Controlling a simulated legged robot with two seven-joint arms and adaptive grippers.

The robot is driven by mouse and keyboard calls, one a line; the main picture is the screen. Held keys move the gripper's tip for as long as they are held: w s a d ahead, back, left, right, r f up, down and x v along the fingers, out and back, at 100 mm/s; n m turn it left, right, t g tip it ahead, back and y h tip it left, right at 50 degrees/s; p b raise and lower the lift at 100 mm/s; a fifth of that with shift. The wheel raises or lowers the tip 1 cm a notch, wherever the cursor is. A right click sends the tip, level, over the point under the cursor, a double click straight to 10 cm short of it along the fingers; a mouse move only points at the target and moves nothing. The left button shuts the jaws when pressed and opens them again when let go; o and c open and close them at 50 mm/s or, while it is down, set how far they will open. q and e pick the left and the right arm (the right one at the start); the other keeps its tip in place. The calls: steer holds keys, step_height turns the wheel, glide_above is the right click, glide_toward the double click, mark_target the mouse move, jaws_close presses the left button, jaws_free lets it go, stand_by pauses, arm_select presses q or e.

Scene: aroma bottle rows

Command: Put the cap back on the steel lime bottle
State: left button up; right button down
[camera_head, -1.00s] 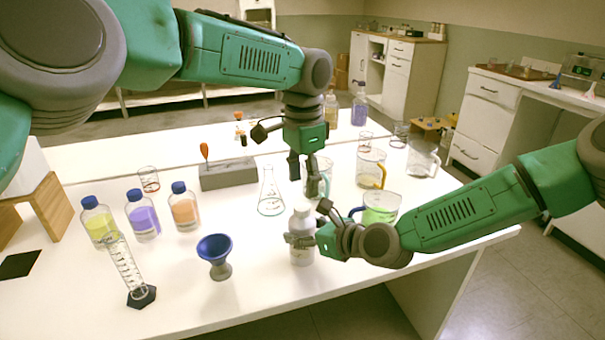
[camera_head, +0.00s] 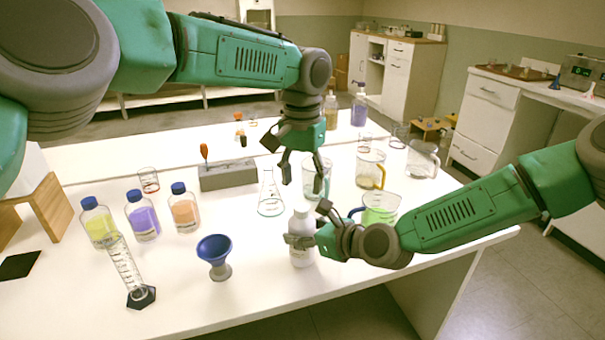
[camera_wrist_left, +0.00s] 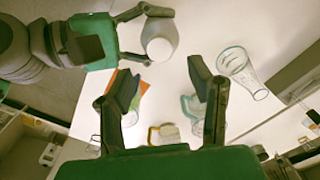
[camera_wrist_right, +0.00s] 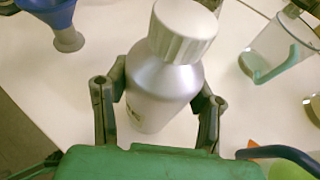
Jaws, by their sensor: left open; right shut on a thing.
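A silver-grey steel bottle (camera_head: 302,251) stands upright near the front of the white table, and its label is mostly hidden. A white ribbed cap (camera_wrist_right: 183,30) sits on top of its neck in the right wrist view. I cannot tell how tightly it is seated. My right gripper (camera_head: 305,233) is shut around the bottle's body from the right. My left gripper (camera_head: 302,181) is open and empty above the bottle, its fingers pointing down. In the left wrist view, the bottle (camera_wrist_left: 172,28) lies beyond the spread left fingertips.
A blue funnel (camera_head: 214,250) and a graduated cylinder (camera_head: 126,270) stand left of the bottle. A conical flask (camera_head: 270,196) is behind it. A green-filled beaker (camera_head: 380,208) stands close behind the right gripper. Several blue-capped bottles stand at the left.

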mark_target(302, 207)
arm_select(q)
step_height(302, 207, down, 7)
steer(key=shift+r, duration=0.1)
steer(key=shift+c, duration=0.5)
jaws_close()
steer(key=shift+o, duration=1.3)
jaws_free()
